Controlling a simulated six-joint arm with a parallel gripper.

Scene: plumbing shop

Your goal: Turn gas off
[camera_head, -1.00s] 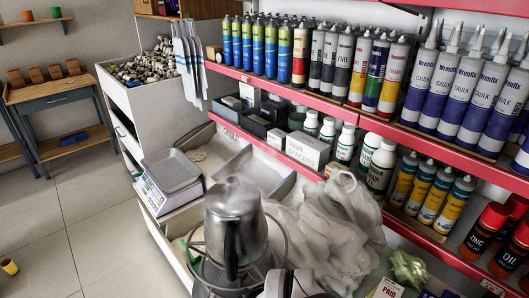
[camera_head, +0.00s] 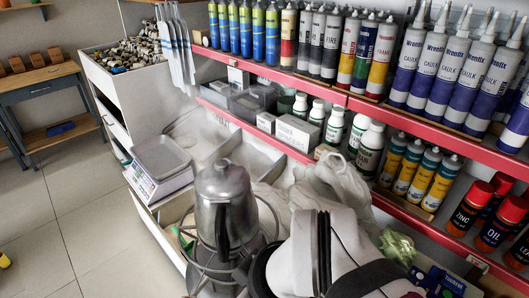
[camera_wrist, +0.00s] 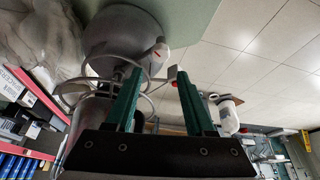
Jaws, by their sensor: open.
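A grey metal pot (camera_head: 225,205) with a black handle stands on a wire-framed burner stand (camera_head: 208,272) in the head view. In the wrist view, curved wire rings (camera_wrist: 88,92) and a large grey rounded body (camera_wrist: 118,32) lie beyond my fingers. In the head view my white arm covers the lower right of the stand, and my fingertips are hidden.
A crumpled whitish plastic bag (camera_head: 335,180) lies right of the pot. A scale (camera_head: 160,168) stands to the left. Red-edged shelves (camera_head: 440,135) with tubes and bottles run along the right. Open tiled floor (camera_head: 85,215) lies at left.

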